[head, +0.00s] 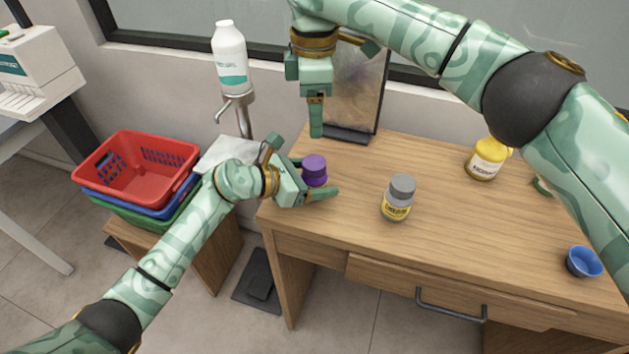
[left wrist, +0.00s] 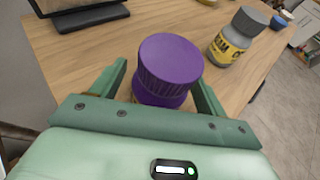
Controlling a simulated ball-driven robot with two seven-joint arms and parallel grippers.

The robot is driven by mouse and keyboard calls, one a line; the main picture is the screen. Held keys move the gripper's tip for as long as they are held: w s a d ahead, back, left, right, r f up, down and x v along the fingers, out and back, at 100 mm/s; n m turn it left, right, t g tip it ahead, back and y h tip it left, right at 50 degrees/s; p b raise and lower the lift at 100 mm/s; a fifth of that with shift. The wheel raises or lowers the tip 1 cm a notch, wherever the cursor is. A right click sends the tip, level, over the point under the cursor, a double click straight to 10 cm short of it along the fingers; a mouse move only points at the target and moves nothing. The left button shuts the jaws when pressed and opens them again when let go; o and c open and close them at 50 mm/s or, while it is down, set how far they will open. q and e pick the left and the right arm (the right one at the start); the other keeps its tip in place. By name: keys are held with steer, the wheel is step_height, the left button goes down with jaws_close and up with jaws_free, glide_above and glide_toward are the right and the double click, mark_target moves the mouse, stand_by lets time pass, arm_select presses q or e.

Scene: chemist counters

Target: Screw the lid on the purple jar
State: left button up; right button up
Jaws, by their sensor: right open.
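The purple jar (head: 314,176) stands upright near the left end of the wooden desk, with a ridged purple lid (head: 314,162) on top. In the left wrist view the lid (left wrist: 170,60) hides most of the jar body (left wrist: 162,98); I cannot tell how tightly it sits. My left gripper (head: 314,178) is open, with a finger on each side of the jar and gaps showing. Its fingers also flank the jar in the left wrist view (left wrist: 160,84). My right gripper (head: 316,130) is open and empty, pointing down above and behind the jar; its fingers overlap in the head view.
A grey-lidded jar with a yellow label (head: 397,198) stands right of the purple jar. A yellow bottle (head: 485,160) and blue cup (head: 584,262) are farther right. A dark upright panel (head: 357,90) stands behind. Stacked baskets (head: 140,195) and a white bottle (head: 229,60) are left.

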arm_select(q)
steer(key=shift+s+a+r, duration=0.2)
steer(key=shift+a+r, duration=0.05)
steer(key=shift+a, duration=0.2)
steer(key=p+v, duration=0.2)
steer(key=v, duration=1.3)
steer(key=shift+s+a+r, duration=0.1)
